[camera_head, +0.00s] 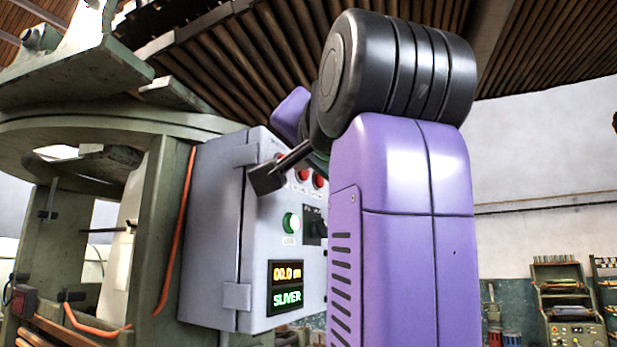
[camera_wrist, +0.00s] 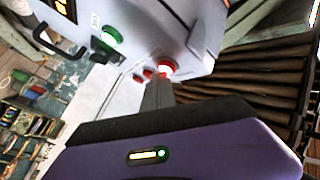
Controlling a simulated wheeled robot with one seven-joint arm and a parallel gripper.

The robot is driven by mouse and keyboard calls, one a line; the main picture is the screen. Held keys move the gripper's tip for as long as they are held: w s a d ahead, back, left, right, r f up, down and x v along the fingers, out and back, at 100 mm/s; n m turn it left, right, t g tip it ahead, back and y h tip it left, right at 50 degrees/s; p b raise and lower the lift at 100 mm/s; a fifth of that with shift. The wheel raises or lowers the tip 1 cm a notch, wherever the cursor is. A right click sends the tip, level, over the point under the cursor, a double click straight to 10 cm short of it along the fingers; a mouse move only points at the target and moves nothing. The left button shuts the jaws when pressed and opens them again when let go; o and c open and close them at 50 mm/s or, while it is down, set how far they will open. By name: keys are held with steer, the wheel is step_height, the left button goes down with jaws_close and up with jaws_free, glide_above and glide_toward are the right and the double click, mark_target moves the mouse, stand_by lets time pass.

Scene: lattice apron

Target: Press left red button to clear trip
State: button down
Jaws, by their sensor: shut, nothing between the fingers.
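The left red button (camera_wrist: 167,68) glows at the near end of a row of red buttons in the wrist view. In the head view only a sliver of it shows behind a dark block on my arm. My gripper (camera_wrist: 160,84) is shut and empty. Its grey fingertips reach up to the left red button; whether they touch it or stop just short, I cannot tell. The middle red button (camera_head: 302,175) and the right red button (camera_head: 318,181) sit to its right on the grey control box (camera_head: 215,215). My arm hides part of the box's front.
Below the red buttons are a green button (camera_head: 291,222), a black selector switch (camera_head: 313,227) and a display (camera_head: 286,286) reading "00.0 m" and "SLIVER". A green machine frame (camera_head: 155,235) with an orange cable stands left of the box.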

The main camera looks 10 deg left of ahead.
steer(key=shift+a, duration=0.25)
stand_by(0.4)
steer(key=shift+d, duration=0.1)
steer(key=shift+s+d, duration=0.25)
steer(key=shift+d, duration=0.55)
steer(key=d, duration=0.1)
steer(key=s+d+b, duration=0.1)
steer(key=d, duration=0.2)
steer(key=shift+s+d+b, duration=0.35)
stand_by(0.8)
